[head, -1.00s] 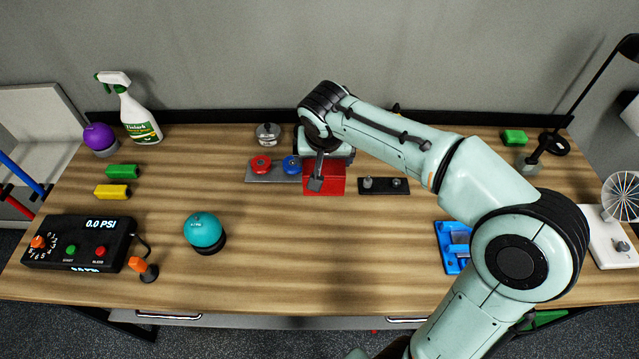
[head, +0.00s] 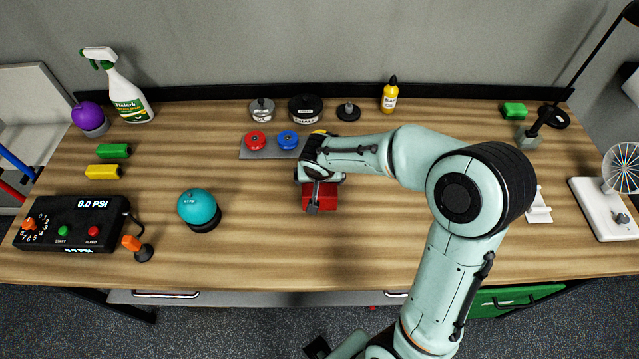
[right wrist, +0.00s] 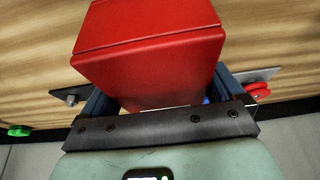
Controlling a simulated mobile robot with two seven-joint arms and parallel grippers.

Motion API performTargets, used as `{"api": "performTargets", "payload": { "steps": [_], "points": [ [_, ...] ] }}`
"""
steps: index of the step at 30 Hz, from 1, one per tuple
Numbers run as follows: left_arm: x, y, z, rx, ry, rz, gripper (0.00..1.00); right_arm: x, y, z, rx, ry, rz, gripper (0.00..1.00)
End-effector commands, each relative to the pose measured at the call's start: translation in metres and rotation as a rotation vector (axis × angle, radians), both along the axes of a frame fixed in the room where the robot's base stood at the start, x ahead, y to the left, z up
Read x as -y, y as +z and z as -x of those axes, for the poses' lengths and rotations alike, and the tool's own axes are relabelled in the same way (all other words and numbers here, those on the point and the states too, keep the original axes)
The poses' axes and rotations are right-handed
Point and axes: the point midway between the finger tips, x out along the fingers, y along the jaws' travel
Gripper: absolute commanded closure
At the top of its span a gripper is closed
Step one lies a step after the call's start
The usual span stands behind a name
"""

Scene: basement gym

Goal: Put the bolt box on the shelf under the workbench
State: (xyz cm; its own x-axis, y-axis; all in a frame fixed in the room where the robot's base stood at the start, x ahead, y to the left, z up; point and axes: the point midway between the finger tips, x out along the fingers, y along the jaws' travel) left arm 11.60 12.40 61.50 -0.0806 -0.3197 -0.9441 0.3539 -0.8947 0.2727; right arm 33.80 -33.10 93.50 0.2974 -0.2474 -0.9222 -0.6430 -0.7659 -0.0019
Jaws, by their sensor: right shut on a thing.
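The bolt box, a plain red box (head: 322,196), is in my right gripper (head: 318,192) over the middle of the workbench (head: 270,250). In the right wrist view the red box (right wrist: 150,50) fills the space between the dark fingers, and the right gripper (right wrist: 160,100) is shut on it. Whether the box's underside touches the bench top cannot be told. The shelf under the workbench is hidden below the bench top. My left gripper is not in view.
A teal ball on a base (head: 199,210) and a black control box (head: 75,222) stand to the left. A plate with red and blue knobs (head: 272,154) lies behind the box. Drawer fronts (head: 230,298) and a green front (head: 510,302) show below the front edge. Bench space front-centre is clear.

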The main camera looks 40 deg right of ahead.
Motion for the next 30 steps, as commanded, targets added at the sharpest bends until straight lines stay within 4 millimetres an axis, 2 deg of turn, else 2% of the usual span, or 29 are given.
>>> {"api": "performTargets", "payload": {
  "steps": [1,5,18,19,26,30],
  "points": [
    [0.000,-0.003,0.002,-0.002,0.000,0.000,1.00,0.000,-0.011,0.001,-0.005,0.003,0.001,0.41],
    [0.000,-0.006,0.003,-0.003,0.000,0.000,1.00,0.000,-0.023,0.000,-0.001,0.001,0.000,0.41],
    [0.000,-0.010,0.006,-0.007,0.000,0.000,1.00,0.000,-0.027,0.000,0.000,0.001,0.000,0.41],
    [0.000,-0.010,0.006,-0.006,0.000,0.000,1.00,0.000,-0.027,0.001,-0.002,0.001,0.000,0.00],
    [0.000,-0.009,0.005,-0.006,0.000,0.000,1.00,0.000,-0.026,0.000,-0.002,0.001,0.000,0.00],
    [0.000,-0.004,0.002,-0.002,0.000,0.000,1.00,-0.001,-0.017,0.001,0.003,0.000,0.001,0.00]
  ]
}}
